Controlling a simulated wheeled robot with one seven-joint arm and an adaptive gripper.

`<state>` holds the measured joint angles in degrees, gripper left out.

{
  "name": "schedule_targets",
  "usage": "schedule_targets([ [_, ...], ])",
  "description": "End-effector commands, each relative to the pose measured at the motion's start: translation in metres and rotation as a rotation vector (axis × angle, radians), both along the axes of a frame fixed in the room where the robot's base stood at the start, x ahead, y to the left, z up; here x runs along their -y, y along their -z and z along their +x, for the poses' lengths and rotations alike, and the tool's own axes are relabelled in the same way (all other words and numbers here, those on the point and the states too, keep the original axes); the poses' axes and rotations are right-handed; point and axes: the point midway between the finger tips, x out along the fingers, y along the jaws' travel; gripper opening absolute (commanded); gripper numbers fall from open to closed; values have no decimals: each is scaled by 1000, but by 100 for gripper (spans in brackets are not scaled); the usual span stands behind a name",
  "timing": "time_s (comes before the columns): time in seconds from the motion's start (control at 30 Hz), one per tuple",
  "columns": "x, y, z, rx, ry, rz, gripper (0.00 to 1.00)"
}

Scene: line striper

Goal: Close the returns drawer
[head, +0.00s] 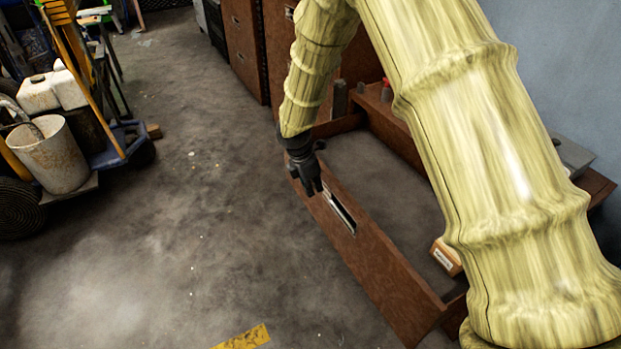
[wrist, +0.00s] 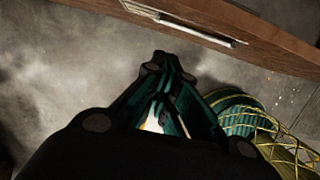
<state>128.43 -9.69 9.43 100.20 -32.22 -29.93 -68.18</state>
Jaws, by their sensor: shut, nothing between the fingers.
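A brown wooden drawer stands pulled out, its front panel (head: 385,265) facing the open floor. A pale metal handle (head: 341,212) is set in that panel. The front and handle (wrist: 190,30) also cross the top of the wrist view. No name on the drawer is readable. My gripper (head: 314,190) is at the outer side of the front panel, near its far end and beyond the handle. In the wrist view my gripper's fingertips (wrist: 160,58) are together and empty, with floor visible between them and the panel. My arm hides part of the drawer's inside.
A small labelled box (head: 446,257) lies in the drawer's near end. A red-topped item (head: 386,91) stands at the back. Brown cabinets (head: 245,40) stand behind. A cart with a white bucket (head: 50,155) is at the left. The floor (head: 190,230) between is clear.

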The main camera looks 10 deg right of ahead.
Motion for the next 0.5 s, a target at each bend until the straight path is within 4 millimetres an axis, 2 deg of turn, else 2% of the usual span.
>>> schedule_targets([
  [0.17,7,28,3,0,0,0,0],
  [0.3,26,24,10,1,2,1,0],
  [0.5,40,25,14,0,1,1,0],
])
